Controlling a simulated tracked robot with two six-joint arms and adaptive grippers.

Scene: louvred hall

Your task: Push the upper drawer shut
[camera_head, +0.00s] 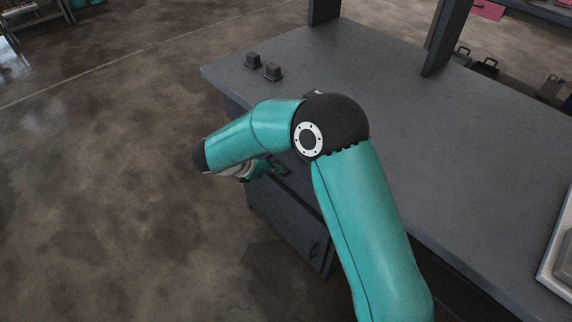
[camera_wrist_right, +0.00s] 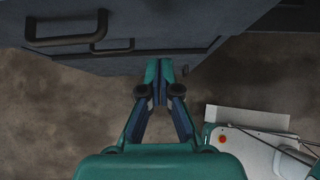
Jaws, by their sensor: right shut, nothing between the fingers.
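The dark grey drawer unit (camera_head: 285,222) stands under the desk, its upper part largely hidden behind my right arm in the head view. How far the upper drawer stands out cannot be told. In the right wrist view, a dark front with a bar handle (camera_wrist_right: 66,42) fills the top left; I cannot tell which drawer it belongs to. My right gripper (camera_wrist_right: 160,72) is shut and empty, its fingertips close to the lower edge of the dark fronts; contact cannot be told. In the head view it (camera_head: 276,170) is partly hidden beside the unit. My left gripper is out of view.
The grey desk top (camera_head: 440,150) spreads above the unit. Two small dark blocks (camera_head: 263,67) stand near its far left edge. A pale tray-like object (camera_head: 560,250) sits at the right edge. The brown floor (camera_head: 110,190) to the left is clear.

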